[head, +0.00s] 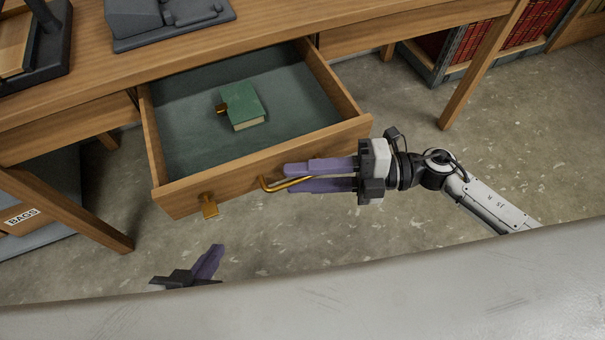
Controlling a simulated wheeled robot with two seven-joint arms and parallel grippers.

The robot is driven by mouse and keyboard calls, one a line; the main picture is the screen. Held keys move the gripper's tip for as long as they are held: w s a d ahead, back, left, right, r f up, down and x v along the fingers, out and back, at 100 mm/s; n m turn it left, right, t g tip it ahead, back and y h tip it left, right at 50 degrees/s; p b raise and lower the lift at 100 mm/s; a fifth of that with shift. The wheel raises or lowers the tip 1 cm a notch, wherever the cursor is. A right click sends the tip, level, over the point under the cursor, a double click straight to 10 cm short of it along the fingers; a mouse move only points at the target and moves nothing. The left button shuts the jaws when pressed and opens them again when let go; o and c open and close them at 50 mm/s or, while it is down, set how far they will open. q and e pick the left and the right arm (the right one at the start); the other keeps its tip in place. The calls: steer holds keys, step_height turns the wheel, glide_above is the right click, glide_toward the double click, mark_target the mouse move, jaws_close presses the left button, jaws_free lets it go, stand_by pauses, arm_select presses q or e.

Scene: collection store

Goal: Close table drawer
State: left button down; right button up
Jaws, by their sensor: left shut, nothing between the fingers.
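The table drawer (262,167) stands pulled out from under the wooden table (215,58). Its front carries brass handle parts, a bent bar (268,186) and a piece (209,206) further left. My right gripper (296,177) is at the right part of the drawer front, its purple fingers beside the bent bar. The fingers hide part of the bar, and whether they grip it is unclear. My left gripper (212,262) is low in the picture, shut and empty, apart from the drawer and partly hidden by my body.
A green book (243,106) with a brass piece lies inside the drawer. A dark grey object (165,18) stands on the tabletop. Table legs (480,65) stand on both sides. A box marked BAGS (22,217) is at left. The concrete floor before the drawer is clear.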

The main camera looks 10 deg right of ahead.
steer(key=shift+a, duration=0.1)
jaws_close()
stand_by(1.4)
